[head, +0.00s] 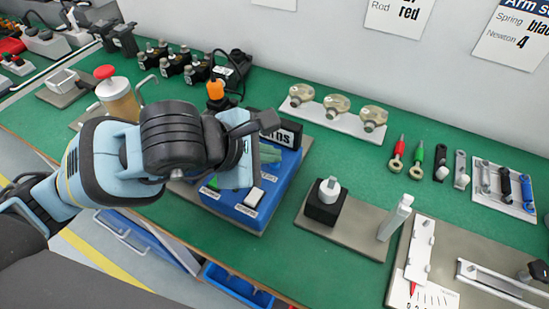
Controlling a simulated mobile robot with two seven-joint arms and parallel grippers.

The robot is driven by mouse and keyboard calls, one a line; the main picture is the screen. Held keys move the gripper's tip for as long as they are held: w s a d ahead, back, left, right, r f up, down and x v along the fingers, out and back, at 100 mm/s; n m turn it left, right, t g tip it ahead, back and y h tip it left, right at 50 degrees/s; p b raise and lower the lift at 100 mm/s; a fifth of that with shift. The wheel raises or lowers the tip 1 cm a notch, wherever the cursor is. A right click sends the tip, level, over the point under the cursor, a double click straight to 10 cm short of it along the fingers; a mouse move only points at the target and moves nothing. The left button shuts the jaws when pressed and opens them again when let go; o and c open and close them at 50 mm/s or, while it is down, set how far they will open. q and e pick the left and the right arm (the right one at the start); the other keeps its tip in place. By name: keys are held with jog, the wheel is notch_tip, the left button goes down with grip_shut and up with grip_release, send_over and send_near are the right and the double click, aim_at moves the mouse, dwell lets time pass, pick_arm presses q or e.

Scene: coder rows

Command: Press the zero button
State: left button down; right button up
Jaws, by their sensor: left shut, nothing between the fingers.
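A blue box (272,191) with a black display (286,134) stands on a grey base plate on the green bench, in the middle of the head view. A white button (254,197) shows on its near right part, with a small label below it. A green button (213,184) shows partly to its left, beside my arm. The labels are too small to read. My left gripper (248,138) is over the box, shut and empty, and appears above and behind the white button. My arm hides the left part of the box. My right gripper is out of view.
A black block with a white knob (326,197) and an upright white post (395,217) stand to the right. An orange-topped part (215,92) and a red-capped jar (117,96) stand behind my arm. Round metal parts (337,106) are at the back.

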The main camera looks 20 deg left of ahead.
aim_at(269, 169)
pick_arm(q)
jog(key=shift+r+p, duration=0.4)
jog(key=shift+r, duration=0.3)
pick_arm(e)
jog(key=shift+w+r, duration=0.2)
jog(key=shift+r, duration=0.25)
pick_arm(q)
jog(key=shift+r, duration=0.1)
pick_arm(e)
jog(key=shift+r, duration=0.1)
